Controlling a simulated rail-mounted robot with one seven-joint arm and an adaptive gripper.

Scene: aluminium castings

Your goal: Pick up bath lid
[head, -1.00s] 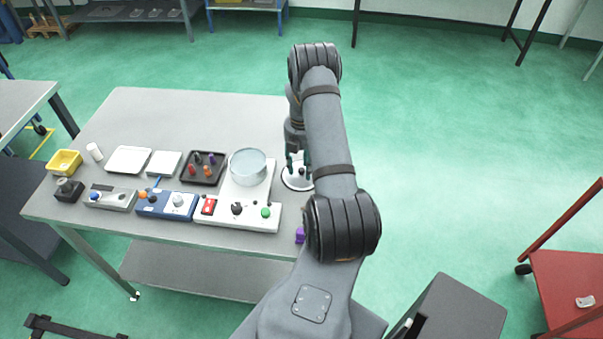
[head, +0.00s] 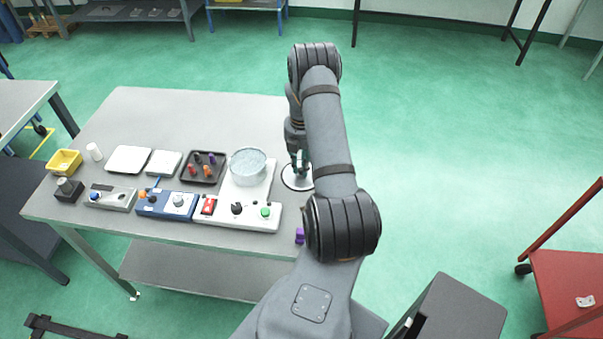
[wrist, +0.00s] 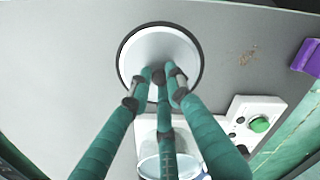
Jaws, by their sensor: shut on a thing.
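The bath lid (head: 291,182) is a round white disc with a dark rim at the right end of the table. In the wrist view the lid (wrist: 160,45) lies flat under my fingers, by the bare grey table top. My gripper (head: 301,163) is right above it, pointing down. In the wrist view my green-sleeved gripper (wrist: 158,77) is shut at the lid's centre, on its knob, which the fingertips mostly hide. I see no clear gap under the lid. The round water bath (head: 248,166) stands uncovered to the left, on a white base.
The bath's white control panel (head: 251,212) has a red switch and a green button. A purple object (head: 299,235) sits at the table's right edge. A dark tray (head: 204,167) of coloured pegs and a blue device (head: 165,204) stand further left. The back of the table is clear.

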